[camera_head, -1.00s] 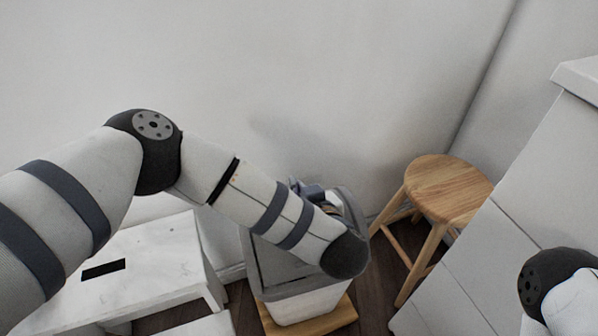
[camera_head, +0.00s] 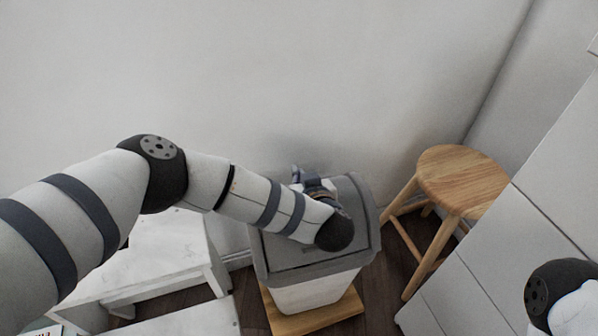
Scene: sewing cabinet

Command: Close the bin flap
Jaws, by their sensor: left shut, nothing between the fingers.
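The bin (camera_head: 315,292) has a white body and a grey lid frame (camera_head: 372,225). My left gripper (camera_head: 312,182) is over the far part of the lid, shut and empty. My forearm and wrist partly hide it, and whether it touches the flap is unclear. My right gripper is out of view; only part of my right arm shows at the lower right.
A wooden board (camera_head: 338,312) lies under the bin. A round wooden stool (camera_head: 462,180) stands to its right, before white cabinet fronts (camera_head: 490,255). A white step stool (camera_head: 150,262) stands to the left. The wall is close behind.

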